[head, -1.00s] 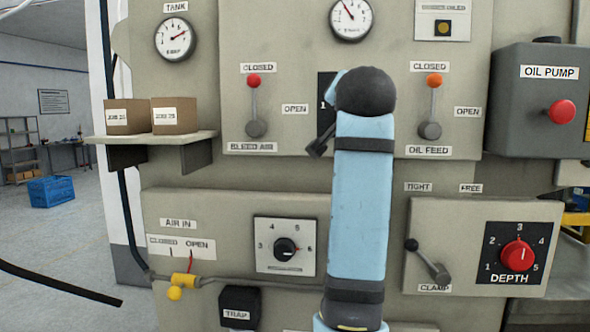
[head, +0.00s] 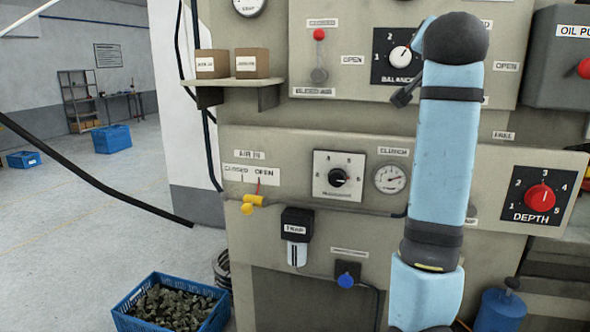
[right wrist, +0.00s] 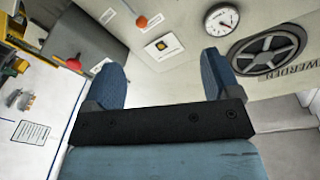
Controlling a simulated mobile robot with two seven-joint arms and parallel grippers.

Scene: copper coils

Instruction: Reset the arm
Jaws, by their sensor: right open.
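My right arm (head: 443,165) stands upright in front of the machine panel in the head view, light blue with dark joints. A small dark part of its gripper (head: 405,95) shows beside the arm's top, near the balance dial. In the right wrist view my right gripper (right wrist: 162,85) is open, its two blue fingers apart with nothing between them. A lever with an orange knob (right wrist: 142,21) and a round gauge (right wrist: 222,19) lie beyond the fingers. My left gripper is not in view. My arm hides part of the panel's right side.
The panel carries a balance dial (head: 400,57), a red-knobbed lever (head: 319,36), a depth dial (head: 540,197) and a yellow air valve (head: 250,203). A shelf (head: 239,95) with two boxes juts out at left. A blue crate (head: 125,309) of metal pieces stands on the floor. Open floor lies left.

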